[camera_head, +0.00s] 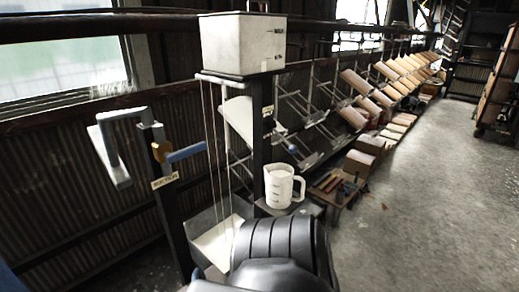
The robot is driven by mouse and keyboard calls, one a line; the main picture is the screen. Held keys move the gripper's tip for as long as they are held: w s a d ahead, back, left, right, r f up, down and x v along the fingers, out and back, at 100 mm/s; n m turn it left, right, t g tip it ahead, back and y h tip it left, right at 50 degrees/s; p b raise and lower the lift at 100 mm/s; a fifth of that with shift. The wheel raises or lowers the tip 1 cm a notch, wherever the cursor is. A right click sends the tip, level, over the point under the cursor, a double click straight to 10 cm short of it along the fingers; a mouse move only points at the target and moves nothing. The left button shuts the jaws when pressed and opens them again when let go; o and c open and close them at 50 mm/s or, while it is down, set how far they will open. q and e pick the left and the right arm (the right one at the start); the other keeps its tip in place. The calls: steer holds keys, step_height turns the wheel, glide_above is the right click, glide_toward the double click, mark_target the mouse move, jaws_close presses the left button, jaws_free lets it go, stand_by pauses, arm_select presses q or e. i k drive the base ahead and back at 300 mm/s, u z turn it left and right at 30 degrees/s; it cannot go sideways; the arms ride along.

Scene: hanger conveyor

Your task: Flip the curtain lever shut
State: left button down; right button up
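A blue lever (187,152) sticks out to the right and slightly upward from a dark post (172,215). It joins the post at an orange-yellow piece (161,151). A small pale label (164,181) sits on the post below; its text is too small to read. I take the blue lever to be the curtain lever. Thin pale vertical lines (213,150) run down from under a white box (242,45) toward a pale trough (218,243). Neither of my grippers is in view, and nothing is seen touching the lever.
A grey crank-shaped handle (118,155) stands left of the lever. A white jug (283,187) stands right of the trough. Racks with boards (385,95) recede to the right. The floor (430,200) at right is clear.

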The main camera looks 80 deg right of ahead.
mark_target(271, 125)
steer(key=z, duration=4)
steer(key=i, duration=1.15)
steer(key=u, duration=2.95)
